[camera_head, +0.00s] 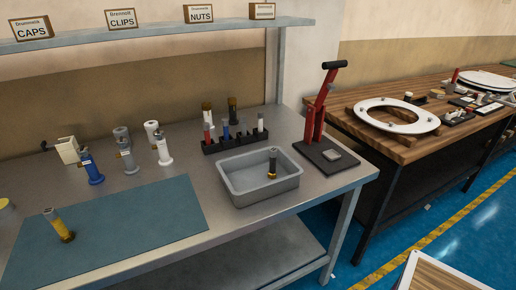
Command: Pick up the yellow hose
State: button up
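A dark part with a gold foot (272,164) stands in the grey tray (240,197). Behind the black rack, a tall dark and yellowish cylinder (232,110) stands upright. My gripper is not in view.
Blue (91,168) and white (162,144) fittings stand behind the mat. The black rack (235,142) holds several coloured pieces. A red lever press (318,115) stands right of the tray. A labelled shelf (150,33) spans above. The mat's middle is clear.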

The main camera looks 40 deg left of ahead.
aim_at(50, 214)
jog(key=u, duration=3.15)
jog(key=i+j+z, duration=0.1)
jog(key=j+z, duration=0.2)
jog(key=z, duration=0.15)
jog(key=i+j+z, duration=0.1)
jog(key=j+z, duration=0.2)
jog(key=z, duration=0.15)
jog(key=j+z, duration=0.3)
jog(key=z, duration=0.15)
